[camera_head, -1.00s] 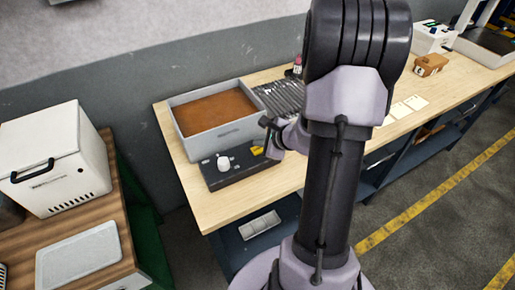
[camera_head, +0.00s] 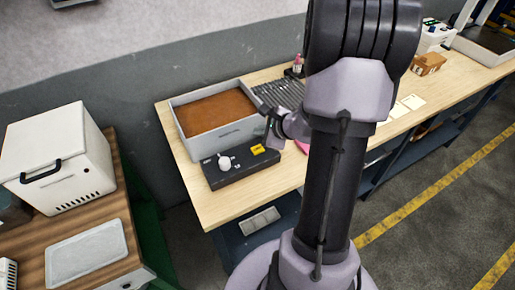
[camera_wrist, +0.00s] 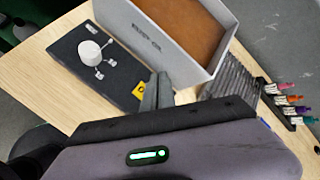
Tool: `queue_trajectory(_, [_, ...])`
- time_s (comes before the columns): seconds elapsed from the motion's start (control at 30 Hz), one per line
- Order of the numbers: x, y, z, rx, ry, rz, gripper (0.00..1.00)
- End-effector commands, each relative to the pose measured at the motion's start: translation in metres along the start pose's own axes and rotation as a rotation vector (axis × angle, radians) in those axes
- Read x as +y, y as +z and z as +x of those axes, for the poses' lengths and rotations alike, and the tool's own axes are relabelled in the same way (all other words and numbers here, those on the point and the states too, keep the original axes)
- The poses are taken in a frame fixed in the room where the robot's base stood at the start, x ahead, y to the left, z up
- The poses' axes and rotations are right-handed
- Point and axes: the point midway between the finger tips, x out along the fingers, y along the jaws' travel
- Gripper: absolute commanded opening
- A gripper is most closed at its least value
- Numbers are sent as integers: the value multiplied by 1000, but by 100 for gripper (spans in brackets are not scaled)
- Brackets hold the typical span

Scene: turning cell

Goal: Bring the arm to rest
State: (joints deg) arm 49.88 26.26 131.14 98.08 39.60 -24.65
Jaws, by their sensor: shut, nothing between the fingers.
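My arm rises through the middle of the head view and hides part of the bench. My gripper (camera_wrist: 157,92) shows in the wrist view with its fingers together and nothing between them. It is over the bench, near the edge of a dark control box (camera_head: 240,166) with a white knob (camera_head: 225,162) and a yellow label (camera_head: 258,149). In the head view the fingers are small and partly hidden beside the arm, close to the grey bin's right corner. I cannot tell the exact height above the bench.
A grey bin (camera_head: 221,140) with a brown inside stands behind the control box on the wooden bench (camera_head: 217,206). Ribbed dark strips (camera_wrist: 232,105) and a rack of coloured-ended items (camera_wrist: 290,103) lie beside it. A white box (camera_head: 62,160) and a pale tray (camera_head: 88,254) occupy the left table.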

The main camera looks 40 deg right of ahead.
Motion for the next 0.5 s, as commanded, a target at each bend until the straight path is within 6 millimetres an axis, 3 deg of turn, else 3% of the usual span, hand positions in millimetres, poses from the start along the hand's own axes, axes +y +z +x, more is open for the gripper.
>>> queue_trajectory(0.27, [1, 6, -1, -10, 4, -20, 0])
queue_trajectory(0.37, [11, 54, -8, -84, 38, -171, 0])
queue_trajectory(0.43, [36, 113, -24, -177, 88, -383, 0])
queue_trajectory(0.5, [80, 170, -52, -274, 157, -647, 0])
